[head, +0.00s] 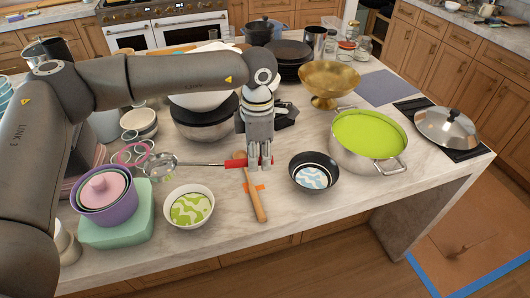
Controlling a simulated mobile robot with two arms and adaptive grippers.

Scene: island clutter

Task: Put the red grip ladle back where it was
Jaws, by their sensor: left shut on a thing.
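The red grip ladle has a metal bowl (160,166) at the left, a thin metal handle and a red grip (236,163) at the right. My left gripper (259,165) points down and is shut on the red grip, whose middle the fingers hide. The ladle lies roughly level across the picture, just behind a wooden handle (255,198). I cannot tell whether it touches the counter. My right gripper is not in view.
A white bowl (190,222), a dark bowl (295,179) and a large pot with green contents (340,166) stand nearby. A purple bowl (113,215) sits on a green block (145,225) at left. Bare counter (320,222) shows in front.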

